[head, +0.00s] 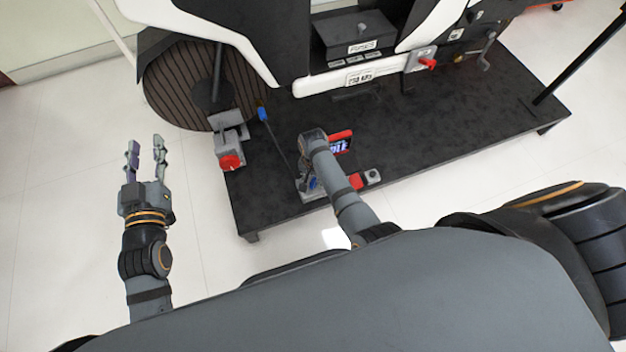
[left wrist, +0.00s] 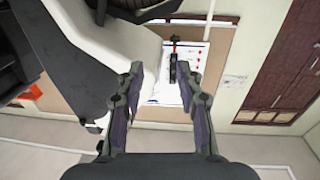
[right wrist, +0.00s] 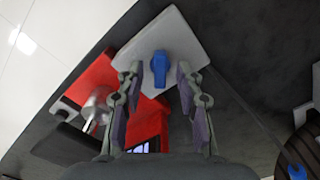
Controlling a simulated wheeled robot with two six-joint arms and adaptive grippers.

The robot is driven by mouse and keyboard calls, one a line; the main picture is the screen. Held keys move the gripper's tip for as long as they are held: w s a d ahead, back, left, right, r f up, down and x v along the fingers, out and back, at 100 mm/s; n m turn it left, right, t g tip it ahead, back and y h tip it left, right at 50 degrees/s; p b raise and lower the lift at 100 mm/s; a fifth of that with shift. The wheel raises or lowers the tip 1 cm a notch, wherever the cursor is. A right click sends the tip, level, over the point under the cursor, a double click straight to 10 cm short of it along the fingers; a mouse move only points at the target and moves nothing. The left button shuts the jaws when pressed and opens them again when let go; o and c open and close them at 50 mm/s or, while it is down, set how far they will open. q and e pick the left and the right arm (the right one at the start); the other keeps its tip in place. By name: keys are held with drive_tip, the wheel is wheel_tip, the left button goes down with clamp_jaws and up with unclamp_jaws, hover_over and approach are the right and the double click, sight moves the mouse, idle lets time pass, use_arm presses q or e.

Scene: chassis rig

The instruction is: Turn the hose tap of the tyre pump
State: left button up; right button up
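The tyre pump is a red unit with a lit screen (head: 340,142) on the dark platform, partly hidden by my right arm. Its blue hose tap (right wrist: 160,68) stands on a light grey plate (right wrist: 185,38) in the right wrist view; a bit of the blue tap (head: 313,184) also shows in the head view. My right gripper (right wrist: 159,69) is open and points down over the plate, with the blue tap between its fingertips in the picture. I see a gap on each side and cannot tell its height. My left gripper (head: 146,142) is open and empty, left of the platform.
A blue-ended lever or nozzle (head: 262,113) and a grey block with a red knob (head: 231,162) are at the platform's left. A large ribbed wheel (head: 190,85) and the white-and-black body (head: 270,40) stand behind. The floor around my left gripper is clear.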

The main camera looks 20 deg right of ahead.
use_arm(q)
drive_tip(key=shift+r+t, duration=0.7)
drive_tip(key=shift+r, duration=0.8)
use_arm(e)
drive_tip(key=shift+f, duration=0.15)
use_arm(q)
drive_tip(key=shift+w, duration=0.1)
use_arm(e)
clamp_jaws()
